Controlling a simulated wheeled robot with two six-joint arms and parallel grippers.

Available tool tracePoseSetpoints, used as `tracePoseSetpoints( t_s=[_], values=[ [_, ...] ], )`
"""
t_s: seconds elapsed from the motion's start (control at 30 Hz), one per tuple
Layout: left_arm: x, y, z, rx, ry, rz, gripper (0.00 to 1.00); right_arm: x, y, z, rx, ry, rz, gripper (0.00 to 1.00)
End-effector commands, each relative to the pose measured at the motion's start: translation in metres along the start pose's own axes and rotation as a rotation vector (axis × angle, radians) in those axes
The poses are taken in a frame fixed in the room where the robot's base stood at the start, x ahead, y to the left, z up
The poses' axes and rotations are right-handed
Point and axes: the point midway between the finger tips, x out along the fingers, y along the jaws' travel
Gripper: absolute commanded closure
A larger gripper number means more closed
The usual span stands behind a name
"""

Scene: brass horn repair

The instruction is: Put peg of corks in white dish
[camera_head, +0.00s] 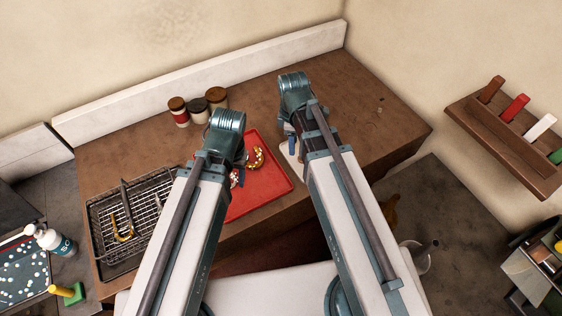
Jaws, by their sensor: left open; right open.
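A pale, flat-looking item (287,151), possibly the white dish, shows on the brown bench beside the red tray, mostly hidden by my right arm. I cannot pick out the peg of corks with certainty. My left gripper (237,179) is open, pointing down over the red tray (262,196), partly hidden behind my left arm. My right gripper (291,138) is open, beside the pale item and partly covered by my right arm. I cannot tell whether either touches anything.
Brass parts (256,157) lie on the red tray. A wire rack (152,197) holds a curved brass piece at left. Three lidded jars (198,108) stand near the back wall. A yellow rod on a green block (70,294) is at lower left.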

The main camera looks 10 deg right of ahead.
Motion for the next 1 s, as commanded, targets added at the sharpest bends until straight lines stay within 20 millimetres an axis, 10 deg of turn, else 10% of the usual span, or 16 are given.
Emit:
tracePoseSetpoints(
  t_s=[0.4, 1.0],
  values=[
    [0.0, 0.0, 0.0, 0.0, 0.0, 0.0, 0.5, -0.002, -0.103, -0.032, 0.797, -0.057, 0.034, 0.56],
    [0.0, 0.0, 0.0, 0.0, 0.0, 0.0, 0.5, -0.002, -0.114, -0.035, 0.936, -0.063, 0.046, 0.56]
  ],
)
